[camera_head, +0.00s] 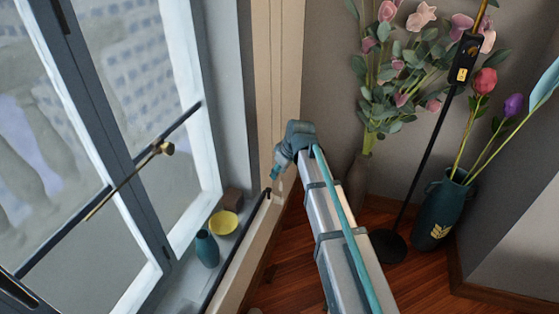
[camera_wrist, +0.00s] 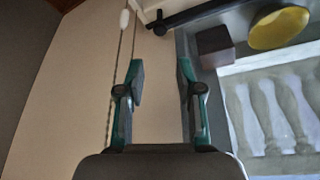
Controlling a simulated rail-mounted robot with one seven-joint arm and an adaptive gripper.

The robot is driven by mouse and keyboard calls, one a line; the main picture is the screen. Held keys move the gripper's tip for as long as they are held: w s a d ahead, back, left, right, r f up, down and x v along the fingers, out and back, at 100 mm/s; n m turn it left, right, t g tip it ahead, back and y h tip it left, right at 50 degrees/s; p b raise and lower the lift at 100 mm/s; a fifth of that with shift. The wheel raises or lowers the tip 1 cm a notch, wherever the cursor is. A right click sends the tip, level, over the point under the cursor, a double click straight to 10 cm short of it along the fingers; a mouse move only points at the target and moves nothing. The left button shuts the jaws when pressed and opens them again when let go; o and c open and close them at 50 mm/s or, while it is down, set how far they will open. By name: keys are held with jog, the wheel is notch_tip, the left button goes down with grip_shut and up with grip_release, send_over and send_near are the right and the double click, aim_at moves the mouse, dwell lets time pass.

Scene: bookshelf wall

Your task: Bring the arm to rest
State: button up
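My arm (camera_head: 345,245) reaches up from the bottom of the head view toward the corner beside the window. My gripper (camera_head: 277,174) is at its far end, close to the window frame, partly hidden by the wrist. In the wrist view my gripper (camera_wrist: 161,85) shows two teal and black fingers standing apart, with only the beige wall between them. It is open and holds nothing.
On the window sill are a yellow bowl (camera_head: 223,222), a brown block (camera_head: 233,199) and a teal vase (camera_head: 207,249). A brown vase (camera_head: 357,182) of flowers, a black lamp stand (camera_head: 389,246) and a teal pot (camera_head: 442,212) stand right of my arm.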

jog(key=s+d+f+m+g+h+p, duration=0.15)
jog(key=s+d+f+m, duration=0.35)
jog(key=s+f, duration=0.65)
jog(key=s+d+f+m+g+h, duration=0.1)
jog(key=s+d+f+m+g, duration=0.15)
jog(key=s+d+f, duration=0.85)
jog(key=s+d+f+g, duration=0.1)
jog(key=s+f, duration=0.4)
jog(key=s, duration=0.5)
jog(key=s+d+f+m+g+p, duration=0.1)
jog(key=s+f+g, duration=0.2)
jog(key=s, duration=0.8)
jog(key=s+d+f+m+g+h+p, duration=0.1)
jog(key=s+d+f, duration=0.1)
jog(key=s+f, duration=0.5)
jog(key=s, duration=0.3)
jog(key=shift+s+f+g, duration=0.15)
jog(key=shift+s+g, duration=0.05)
jog(key=shift+g, duration=0.2)
jog(key=shift+a+m, duration=0.1)
jog(key=shift+m, duration=0.15)
